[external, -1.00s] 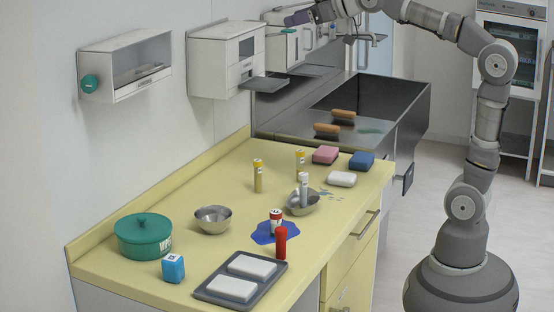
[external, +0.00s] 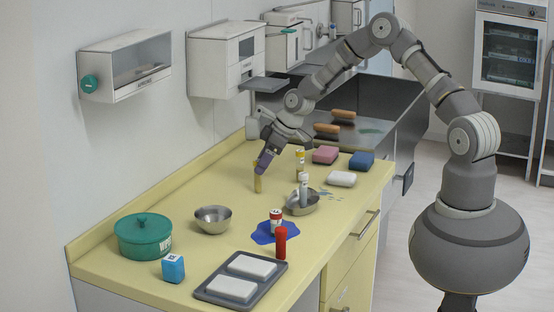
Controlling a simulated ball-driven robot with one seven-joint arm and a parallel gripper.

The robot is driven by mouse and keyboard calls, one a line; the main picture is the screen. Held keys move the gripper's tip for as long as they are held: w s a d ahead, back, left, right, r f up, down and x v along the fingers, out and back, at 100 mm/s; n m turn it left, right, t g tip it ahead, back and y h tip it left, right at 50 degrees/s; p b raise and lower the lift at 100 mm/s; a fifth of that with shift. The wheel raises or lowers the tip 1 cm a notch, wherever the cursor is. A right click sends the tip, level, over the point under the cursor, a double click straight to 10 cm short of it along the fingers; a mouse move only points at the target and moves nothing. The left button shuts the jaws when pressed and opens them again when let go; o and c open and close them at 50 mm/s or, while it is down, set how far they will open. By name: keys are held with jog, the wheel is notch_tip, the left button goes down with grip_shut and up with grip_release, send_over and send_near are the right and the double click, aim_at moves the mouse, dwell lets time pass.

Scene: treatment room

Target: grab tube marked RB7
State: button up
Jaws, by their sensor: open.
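Several tubes stand on the yellow counter; I cannot read RB7 on any of them in this view. A grey-white tube (external: 303,184) stands in or just behind a metal bowl.
A green pot (external: 143,236), blue box (external: 173,268) and grey tray (external: 215,295) are at the front. Pink (external: 325,155), blue and white blocks lie right.

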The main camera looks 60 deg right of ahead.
aim_at(255, 190)
jog(key=b+x, duration=0.1)
jog(key=x, duration=0.3)
jog(key=shift+w+a+f, duration=0.15)
jog(key=shift+a+f, duration=0.1)
jog(key=shift+r, duration=0.1)
jog(key=shift+c, duration=0.2)
jog(key=c, duration=1)
